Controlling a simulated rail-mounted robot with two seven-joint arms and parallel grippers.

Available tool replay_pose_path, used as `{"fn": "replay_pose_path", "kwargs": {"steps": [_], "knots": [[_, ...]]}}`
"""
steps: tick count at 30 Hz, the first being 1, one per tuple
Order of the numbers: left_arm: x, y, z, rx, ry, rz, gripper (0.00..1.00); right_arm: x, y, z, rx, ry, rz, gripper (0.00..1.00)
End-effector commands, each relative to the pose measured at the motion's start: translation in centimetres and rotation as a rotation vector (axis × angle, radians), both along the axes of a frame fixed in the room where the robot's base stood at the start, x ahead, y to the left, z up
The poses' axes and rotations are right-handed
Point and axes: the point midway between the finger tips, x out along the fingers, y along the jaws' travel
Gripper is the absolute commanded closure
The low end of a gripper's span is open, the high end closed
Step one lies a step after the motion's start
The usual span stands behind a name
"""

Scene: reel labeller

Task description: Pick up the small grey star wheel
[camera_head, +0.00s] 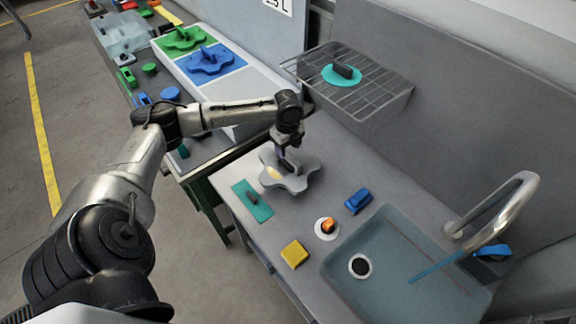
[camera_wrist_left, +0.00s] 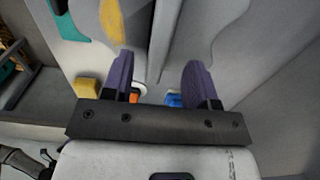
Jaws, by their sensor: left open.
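The grey star wheel (camera_head: 301,183) lies flat on the grey counter, with rounded lobes, a yellow patch on its left side and a raised part at its middle. My left gripper (camera_head: 287,158) is right over the middle of the wheel, pointing down. In the left wrist view my left gripper (camera_wrist_left: 160,76) is open, its two purple fingers apart. The star wheel (camera_wrist_left: 220,18) fills the top of that view, and its raised grip (camera_wrist_left: 163,35) shows between and beyond the fingertips. I cannot tell whether the fingers touch it. My right gripper is not in view.
A teal plate (camera_head: 246,194) lies just left of the wheel. A blue block (camera_head: 357,201), an orange piece on a white disc (camera_head: 319,235) and a yellow block (camera_head: 294,254) lie toward the sink (camera_head: 420,270). A wire rack (camera_head: 385,83) hangs behind.

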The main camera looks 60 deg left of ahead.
Motion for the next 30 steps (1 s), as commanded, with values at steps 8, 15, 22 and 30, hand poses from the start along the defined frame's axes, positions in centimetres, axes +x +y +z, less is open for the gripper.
{"fn": "replay_pose_path", "kwargs": {"steps": [8, 15, 22, 30], "knots": [[0.0, 0.0, -1.2, 0.001, 0.0, 0.0, 0.47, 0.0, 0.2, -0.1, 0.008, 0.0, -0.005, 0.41], [-0.1, -0.2, -3.3, -0.001, 0.003, 0.001, 0.47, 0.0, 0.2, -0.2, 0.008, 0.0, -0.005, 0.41], [-0.1, -0.2, -6.0, 0.0, 0.0, 0.0, 0.47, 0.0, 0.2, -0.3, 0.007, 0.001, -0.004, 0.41], [-0.1, -0.2, -6.2, 0.002, -0.001, 0.0, 0.47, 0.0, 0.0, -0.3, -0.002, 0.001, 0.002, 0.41]]}}
